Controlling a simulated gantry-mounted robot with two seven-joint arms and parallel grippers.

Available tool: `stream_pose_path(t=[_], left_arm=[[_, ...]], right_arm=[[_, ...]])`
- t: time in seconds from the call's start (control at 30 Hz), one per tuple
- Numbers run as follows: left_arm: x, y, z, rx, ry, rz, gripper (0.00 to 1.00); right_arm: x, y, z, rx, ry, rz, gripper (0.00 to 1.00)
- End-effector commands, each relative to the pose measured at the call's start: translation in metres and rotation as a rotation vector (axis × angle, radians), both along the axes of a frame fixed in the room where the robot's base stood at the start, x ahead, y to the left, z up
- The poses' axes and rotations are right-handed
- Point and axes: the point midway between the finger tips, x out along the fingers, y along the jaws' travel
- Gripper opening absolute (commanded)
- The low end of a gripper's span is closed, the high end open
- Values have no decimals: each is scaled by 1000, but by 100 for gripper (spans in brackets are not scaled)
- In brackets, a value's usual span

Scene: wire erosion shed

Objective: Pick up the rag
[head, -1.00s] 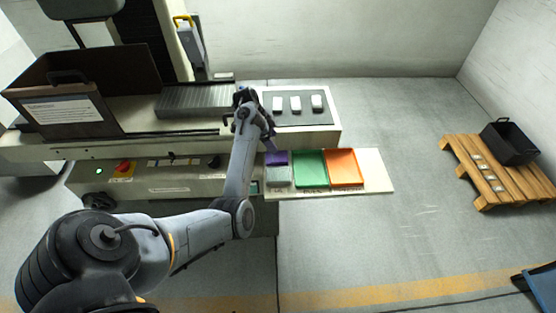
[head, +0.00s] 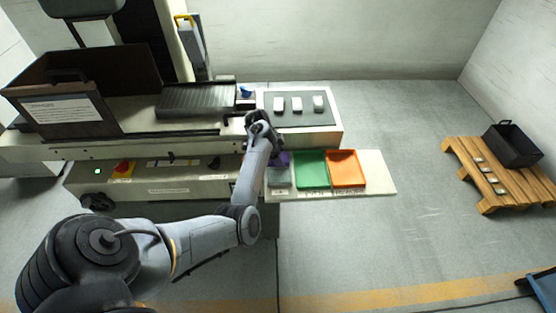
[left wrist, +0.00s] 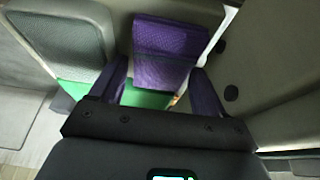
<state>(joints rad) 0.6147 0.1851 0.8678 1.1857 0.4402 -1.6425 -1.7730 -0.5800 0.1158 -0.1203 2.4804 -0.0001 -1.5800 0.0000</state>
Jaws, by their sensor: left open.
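The rag (head: 282,158) is a purple cloth at the back of the grey tray, partly hidden by my left arm in the head view. In the left wrist view a purple, fine-textured rag (left wrist: 165,52) shows ahead of and between the fingers. My left gripper (left wrist: 158,78) is open, with one finger on each side of the rag's lower part in that picture. In the head view the left gripper (head: 272,138) is just behind the rag, its fingertips hard to make out. I cannot tell whether they touch it. My right gripper is not in view.
A grey tray (head: 279,184), a green tray (head: 312,184) and an orange tray (head: 347,183) stand in a row on a pale shelf (head: 385,180). A dark pad (head: 290,119) with white blocks and a small blue item (head: 245,91) are behind, on the machine.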

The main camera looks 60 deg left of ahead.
Motion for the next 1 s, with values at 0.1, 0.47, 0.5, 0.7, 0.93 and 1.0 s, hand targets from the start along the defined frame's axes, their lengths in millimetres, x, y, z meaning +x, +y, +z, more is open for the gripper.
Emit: stream_pose_path(t=[0.1, 0.47, 0.5, 0.7, 0.93, 1.0], left_arm=[[0, 0, 0, 0, 0, 0, 77], [0, 0, -1, -1, 1, 1, 77], [0, 0, -2, -1, 1, 1, 77], [0, 0, -4, -1, 1, 1, 70], [0, 0, -4, -1, 1, 1, 38], [0, 0, -4, -1, 0, 0, 38]], right_arm=[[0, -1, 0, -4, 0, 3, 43], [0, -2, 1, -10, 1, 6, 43], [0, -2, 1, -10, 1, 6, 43], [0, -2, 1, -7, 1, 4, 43], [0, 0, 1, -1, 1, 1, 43], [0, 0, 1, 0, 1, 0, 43]])
